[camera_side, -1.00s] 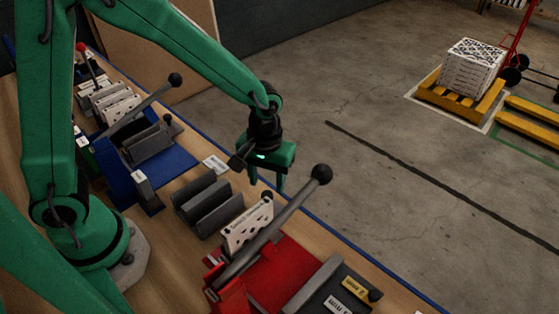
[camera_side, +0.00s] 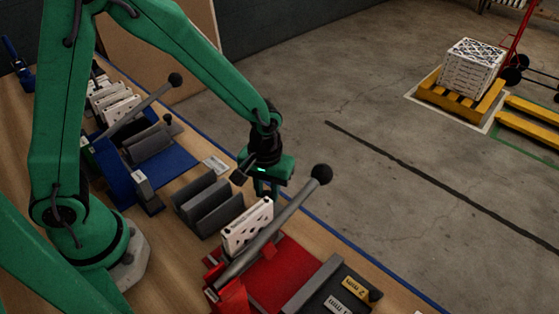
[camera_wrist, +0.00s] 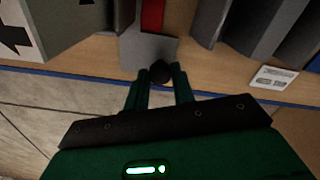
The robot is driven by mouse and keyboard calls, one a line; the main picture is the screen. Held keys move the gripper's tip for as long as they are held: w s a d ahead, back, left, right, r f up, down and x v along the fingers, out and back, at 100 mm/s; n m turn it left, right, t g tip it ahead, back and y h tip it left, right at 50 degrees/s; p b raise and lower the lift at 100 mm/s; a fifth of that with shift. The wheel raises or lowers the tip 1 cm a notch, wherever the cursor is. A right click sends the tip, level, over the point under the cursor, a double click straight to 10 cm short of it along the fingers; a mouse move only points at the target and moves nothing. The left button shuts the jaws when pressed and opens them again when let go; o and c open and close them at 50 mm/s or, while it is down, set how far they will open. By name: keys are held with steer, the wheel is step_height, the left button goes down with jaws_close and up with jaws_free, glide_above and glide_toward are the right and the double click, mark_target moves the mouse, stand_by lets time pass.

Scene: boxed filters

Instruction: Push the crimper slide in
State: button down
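The red crimper (camera_side: 285,270) stands at the front of the bench, with a long grey lever (camera_side: 270,232) ending in a black ball. A white filter plate with dark holes (camera_side: 248,228) stands beside the lever. The crimper slide is a grey end plate (camera_wrist: 148,50) on a red strip, with a black knob (camera_wrist: 160,72), in the wrist view. My gripper (camera_side: 268,190) is down behind the white plate. In the side view the knob is mostly hidden.
A dark grey slotted rack (camera_side: 208,205) stands left of the crimper. Farther left is a blue fixture (camera_side: 165,165) with its own lever, and several white plates (camera_side: 115,100). A label card (camera_side: 215,165) lies near the bench's blue edge.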

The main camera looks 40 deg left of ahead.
steer(key=shift+d, duration=4.9)
steer(key=c, duration=1.2)
jaws_free()
steer(key=shift+o, duration=0.2)
steer(key=shift+a, duration=0.15)
